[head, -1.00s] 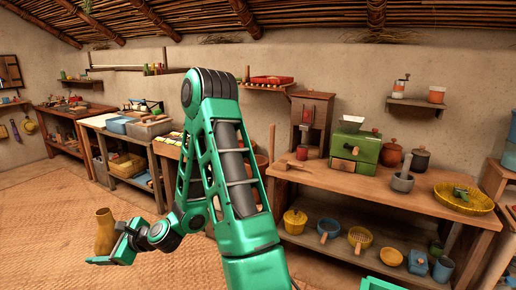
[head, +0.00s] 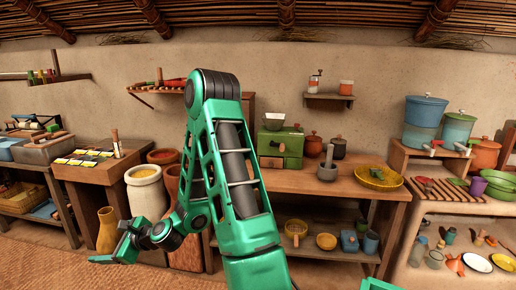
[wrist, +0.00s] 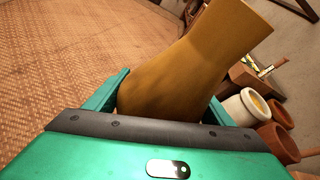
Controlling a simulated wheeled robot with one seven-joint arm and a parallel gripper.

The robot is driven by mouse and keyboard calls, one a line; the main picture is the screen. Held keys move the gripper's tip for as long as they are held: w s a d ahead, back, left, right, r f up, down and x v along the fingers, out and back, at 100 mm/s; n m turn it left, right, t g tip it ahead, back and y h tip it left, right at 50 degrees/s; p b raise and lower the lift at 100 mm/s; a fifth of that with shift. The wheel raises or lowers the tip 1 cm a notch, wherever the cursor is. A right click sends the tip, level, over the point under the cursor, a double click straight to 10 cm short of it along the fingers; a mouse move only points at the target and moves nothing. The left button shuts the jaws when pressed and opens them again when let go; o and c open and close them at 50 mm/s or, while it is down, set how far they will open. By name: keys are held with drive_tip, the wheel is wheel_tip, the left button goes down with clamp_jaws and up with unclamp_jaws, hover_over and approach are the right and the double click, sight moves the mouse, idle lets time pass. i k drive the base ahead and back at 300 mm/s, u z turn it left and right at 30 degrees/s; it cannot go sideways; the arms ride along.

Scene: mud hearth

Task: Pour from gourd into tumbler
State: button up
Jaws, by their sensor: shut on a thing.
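The gourd (head: 106,231) is tan-brown, with a neck narrower than its body. My gripper (head: 112,250) is shut on it and holds it upright, low at the left in the head view. In the wrist view the gourd (wrist: 190,70) fills the space between the fingers of my gripper (wrist: 170,100), its neck leaning to the upper right. I cannot tell which vessel is the tumbler. Small cups and glasses stand on the shelf unit at the right, among them a purple cup (head: 478,186) and a clear glass (head: 434,258).
A shelf unit (head: 400,160) with blue containers stands at the right. Large jars (head: 146,195) stand behind my arm. The woven floor (wrist: 60,60) is clear.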

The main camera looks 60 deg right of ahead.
sight(477, 187)
drive_tip(key=z, duration=0.4)
drive_tip(key=i, duration=0.15)
drive_tip(key=z, duration=2.75)
drive_tip(key=i, duration=0.9)
drive_tip(key=u, duration=0.2)
